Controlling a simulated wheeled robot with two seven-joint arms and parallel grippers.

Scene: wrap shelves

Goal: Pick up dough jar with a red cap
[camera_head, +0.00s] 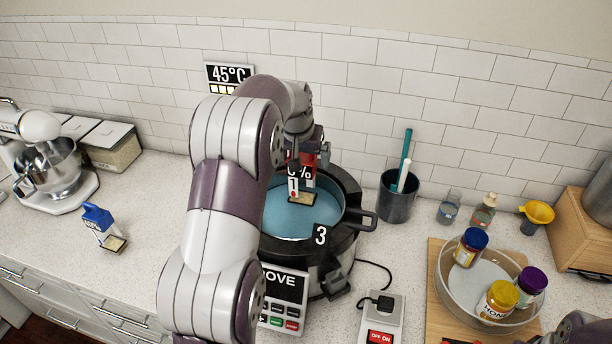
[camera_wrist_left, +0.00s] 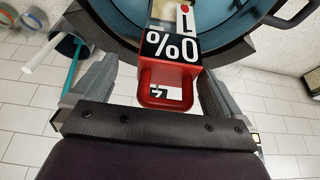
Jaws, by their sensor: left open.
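The dough jar with a red cap (camera_head: 309,182) is at the large pot (camera_head: 343,190) with the blue inside. Its dough shows low in the jar, and labels "0%" and "1" overlie it. I cannot tell what it rests on. In the wrist view the red cap (camera_wrist_left: 168,78) lies between my left gripper's fingers. My left gripper (camera_head: 300,158) is at the cap from above and open, with gaps beside the cap in the wrist view (camera_wrist_left: 163,80). My left arm hides part of the pot. My right gripper's fingers do not show.
A blue-capped dough jar (camera_head: 97,216) and a mixer (camera_head: 45,160) stand left. A utensil cup (camera_head: 397,203) stands right of the pot, a switch box (camera_head: 382,318) in front. A glass bowl (camera_head: 451,289) with several jars sits on a board at right.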

